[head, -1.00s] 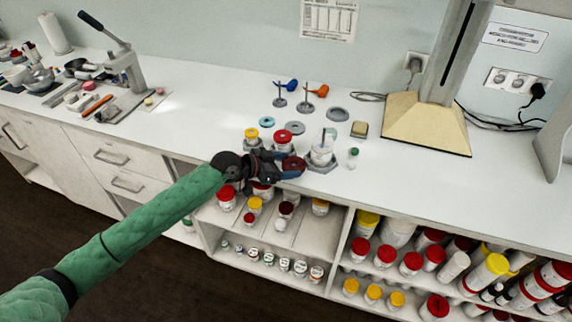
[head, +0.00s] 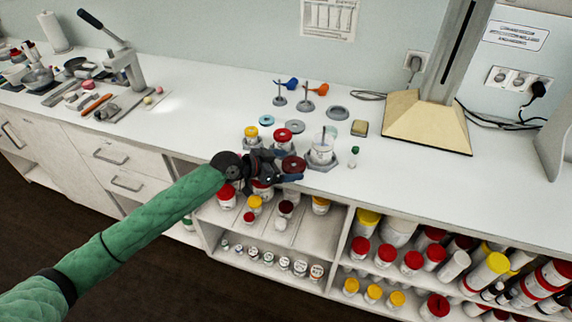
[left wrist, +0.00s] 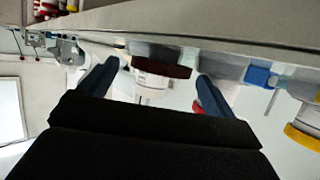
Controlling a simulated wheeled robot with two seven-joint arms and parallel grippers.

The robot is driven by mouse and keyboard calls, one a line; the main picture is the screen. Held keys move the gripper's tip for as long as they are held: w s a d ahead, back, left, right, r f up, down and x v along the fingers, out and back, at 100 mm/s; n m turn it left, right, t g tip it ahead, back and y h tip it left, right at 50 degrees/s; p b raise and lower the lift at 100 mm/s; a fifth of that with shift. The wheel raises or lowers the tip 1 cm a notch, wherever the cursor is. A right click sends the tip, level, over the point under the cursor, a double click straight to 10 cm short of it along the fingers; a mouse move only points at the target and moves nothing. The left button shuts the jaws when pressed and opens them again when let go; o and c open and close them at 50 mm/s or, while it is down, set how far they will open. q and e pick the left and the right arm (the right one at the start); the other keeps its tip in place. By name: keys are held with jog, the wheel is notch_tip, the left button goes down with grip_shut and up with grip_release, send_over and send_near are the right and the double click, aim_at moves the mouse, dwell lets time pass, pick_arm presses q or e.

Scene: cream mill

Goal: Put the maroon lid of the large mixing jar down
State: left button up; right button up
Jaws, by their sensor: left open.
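The maroon lid (head: 293,163) is close to the front edge of the counter, level and apparently resting on it; the exact contact is hard to see. My left gripper (head: 287,171) is open around it. In the left wrist view, the lid (left wrist: 160,62) lies between the two blue fingers of the left gripper (left wrist: 157,72), with gaps visible on both sides. The large mixing jar (head: 323,152) stands open just right of the lid, with a rod upright in it. My right gripper is in neither view.
A red-lidded jar (head: 283,136) and a yellow-lidded jar (head: 251,134) stand close behind the gripper. A small green-capped bottle (head: 354,157) stands right of the mixing jar. Shelves of jars lie below the counter edge. The counter on the left is clear up to the press (head: 124,70).

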pick_arm(q)
jog(key=shift+r, duration=0.25)
jog(key=shift+r+p, duration=0.15)
jog(key=shift+p, duration=0.2)
jog(key=shift+s+a+r, duration=0.1)
jog(key=shift+a+r, duration=0.05)
jog(key=shift+r, duration=0.05)
jog(key=shift+s+a+r, duration=0.1)
jog(key=shift+a, duration=0.15)
jog(key=shift+b+v, duration=0.4)
jog(key=shift+v, duration=0.5)
jog(key=shift+b+v, duration=0.3)
jog(key=shift+v, duration=0.5)
jog(key=b+v, duration=0.2)
jog(key=v, duration=0.5)
jog(key=shift+a+r, duration=0.25)
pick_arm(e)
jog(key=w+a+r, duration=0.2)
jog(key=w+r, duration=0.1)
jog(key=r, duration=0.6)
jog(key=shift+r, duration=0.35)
pick_arm(q)
jog(key=shift+s, duration=0.15)
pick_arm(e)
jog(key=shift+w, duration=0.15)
